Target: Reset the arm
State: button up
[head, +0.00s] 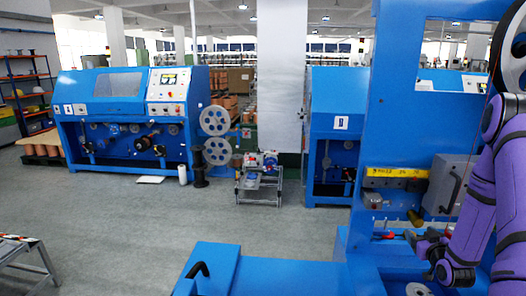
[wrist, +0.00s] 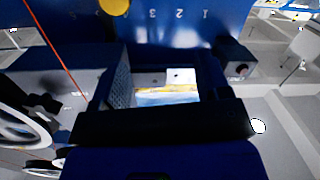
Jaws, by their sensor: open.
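My purple arm (head: 480,205) hangs bent at the right edge of the head view. My gripper (head: 422,243) is at its lower end, small and dark, beside the blue machine (head: 408,100). It is open, and I see nothing held in it. A dark wheel with a pale rim (head: 510,52) is at the top right, partly cut off by the frame and next to my arm. In the wrist view, dark bars cross the lower middle, and a dark wheel with a light rim (wrist: 25,128) is at the left.
A yellow strip (head: 397,172) and a grey box (head: 450,185) are on the blue machine close to my arm. A red cord (wrist: 58,50) runs down at the left of the wrist view. Grey floor (head: 130,225) is open to the left. Another blue machine (head: 130,115) stands farther back.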

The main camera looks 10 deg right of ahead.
jog(key=w+a+r+g, duration=0.15)
jog(key=a+r, duration=0.35)
jog(key=r, duration=0.5)
jog(key=w+a+r+g, duration=0.1)
jog(key=a+r+g, duration=0.2)
jog(key=a+r, duration=0.5)
jog(key=s+a+r+g+y, duration=0.1)
jog(key=s+a+r, duration=0.3)
jog(key=r, duration=0.2)
jog(key=s+a+r+g, duration=0.2)
jog(key=s+a+r, duration=0.2)
jog(key=s+r, duration=0.15)
jog(key=s+a+r+g+y, duration=0.1)
jog(key=s+a, duration=0.4)
jog(key=s, duration=0.6)
jog(key=s+a+r+g+y, duration=0.1)
jog(key=s+a+r+g, duration=0.2)
jog(key=s, duration=0.8)
jog(key=a+r, duration=0.1)
jog(key=a, duration=0.1)
jog(key=shift+a+r+y, duration=0.3)
jog(key=shift+a+r, duration=0.05)
jog(key=shift+a, duration=0.05)
